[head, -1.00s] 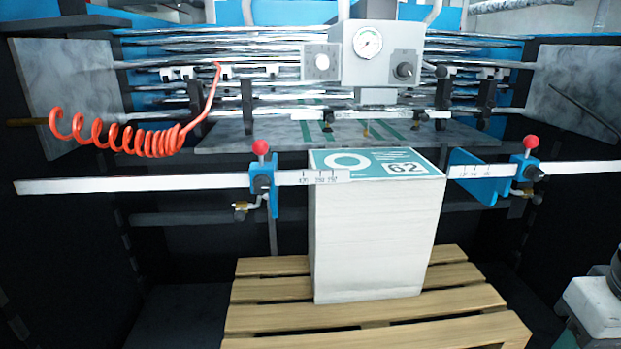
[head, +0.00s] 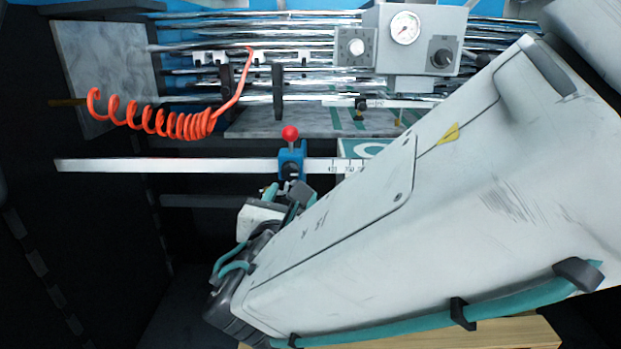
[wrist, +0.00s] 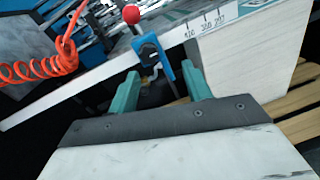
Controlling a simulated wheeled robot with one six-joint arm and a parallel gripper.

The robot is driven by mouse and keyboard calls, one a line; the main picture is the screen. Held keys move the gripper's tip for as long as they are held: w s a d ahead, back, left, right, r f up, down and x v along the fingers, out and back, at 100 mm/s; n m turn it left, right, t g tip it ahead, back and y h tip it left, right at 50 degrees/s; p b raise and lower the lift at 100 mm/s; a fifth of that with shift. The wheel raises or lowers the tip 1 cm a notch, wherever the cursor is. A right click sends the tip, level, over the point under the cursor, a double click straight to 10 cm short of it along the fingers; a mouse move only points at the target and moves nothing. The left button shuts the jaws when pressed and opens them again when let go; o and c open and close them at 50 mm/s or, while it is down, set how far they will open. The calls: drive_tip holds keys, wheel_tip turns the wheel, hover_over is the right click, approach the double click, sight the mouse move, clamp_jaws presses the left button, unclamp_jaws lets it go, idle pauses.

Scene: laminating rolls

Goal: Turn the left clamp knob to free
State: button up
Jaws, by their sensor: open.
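The left clamp is a blue block (head: 291,158) on a white scale bar (head: 190,165), with a red ball knob (head: 290,133) upright on top. In the wrist view the red ball (wrist: 131,14) sits above the blue clamp (wrist: 165,60). My gripper (wrist: 161,86) has two teal fingers, spread apart and empty, pointing at the clamp's lower part. The clamp shows between and beyond the fingertips; I cannot tell whether they touch it. The clamp's underside is partly hidden. In the head view my arm covers the right clamp and most of the paper stack.
A coiled red hose (head: 165,118) hangs at the left, close to the bar. A grey control box (head: 415,40) with a gauge stands above. The paper stack (wrist: 250,50) is right of the clamp, on a wooden pallet (wrist: 300,118).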

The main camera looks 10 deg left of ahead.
sight(289, 175)
drive_tip(key=shift+n+y, duration=0.4)
drive_tip(key=shift+y, duration=0.1)
drive_tip(key=w+a, duration=0.1)
drive_tip(key=w, duration=0.1)
drive_tip(key=w+a, duration=0.1)
drive_tip(key=w, duration=0.1)
drive_tip(key=w+a, duration=0.1)
drive_tip(key=w, duration=0.2)
drive_tip(key=shift+f, duration=0.1)
drive_tip(key=c, duration=1)
